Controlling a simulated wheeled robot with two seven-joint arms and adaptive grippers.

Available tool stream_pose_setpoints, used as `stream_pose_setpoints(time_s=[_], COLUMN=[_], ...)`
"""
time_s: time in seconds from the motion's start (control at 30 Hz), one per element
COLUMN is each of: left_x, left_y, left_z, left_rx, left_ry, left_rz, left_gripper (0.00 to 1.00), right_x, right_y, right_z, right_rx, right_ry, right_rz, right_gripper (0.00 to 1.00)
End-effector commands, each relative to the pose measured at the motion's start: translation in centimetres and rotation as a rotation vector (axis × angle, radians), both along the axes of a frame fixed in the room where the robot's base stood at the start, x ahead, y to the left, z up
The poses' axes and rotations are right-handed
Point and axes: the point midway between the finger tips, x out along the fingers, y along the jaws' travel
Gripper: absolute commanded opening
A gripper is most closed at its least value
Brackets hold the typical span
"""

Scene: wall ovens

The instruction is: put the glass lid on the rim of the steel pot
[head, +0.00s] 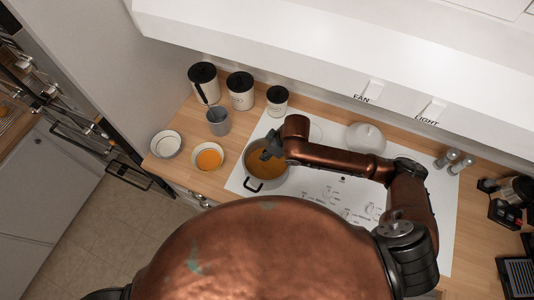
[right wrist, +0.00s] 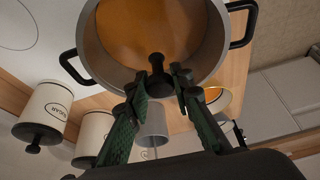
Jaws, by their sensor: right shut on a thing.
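The steel pot (head: 248,165) stands on the white cooktop with orange food inside; its grey rim (right wrist: 90,50) and two black handles fill the top of the right wrist view. My right gripper (head: 268,150) is over the pot in the head view. In the right wrist view its fingers (right wrist: 168,78) are shut on a black knob (right wrist: 156,65), which I take as the glass lid's knob. The clear glass hardly shows and its edge cannot be made out, so I cannot tell whether it touches the rim. My left gripper is not in view.
A grey cup (head: 218,122), a white bowl (head: 166,144) and a bowl of orange food (head: 207,158) stand left of the pot. Several white canisters (head: 240,93) line the wall. A white domed thing (head: 366,138) sits behind my right arm.

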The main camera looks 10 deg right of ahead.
Motion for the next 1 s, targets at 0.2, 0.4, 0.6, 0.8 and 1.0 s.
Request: stream_pose_setpoints(time_s=[0.2, 0.4, 0.6, 0.8, 1.0], left_x=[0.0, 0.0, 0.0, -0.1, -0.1], left_y=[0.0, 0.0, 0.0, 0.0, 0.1], left_z=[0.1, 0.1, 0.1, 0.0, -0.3], left_rx=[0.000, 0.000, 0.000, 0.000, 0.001], left_ry=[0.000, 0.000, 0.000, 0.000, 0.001], left_rz=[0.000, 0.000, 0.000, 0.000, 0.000], left_gripper=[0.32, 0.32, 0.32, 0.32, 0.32], right_x=[0.0, 0.0, 0.0, -0.1, -0.9], right_y=[0.0, 0.0, 0.0, -0.2, -1.3], right_z=[-0.2, -0.3, -0.3, 0.6, 3.9], right_rx=[0.000, 0.000, 0.000, 0.002, 0.000], right_ry=[0.000, 0.000, 0.000, -0.003, -0.006], right_rz=[0.000, 0.000, 0.000, 0.000, 0.000], right_gripper=[0.24, 0.38, 0.38, 0.38, 0.38])
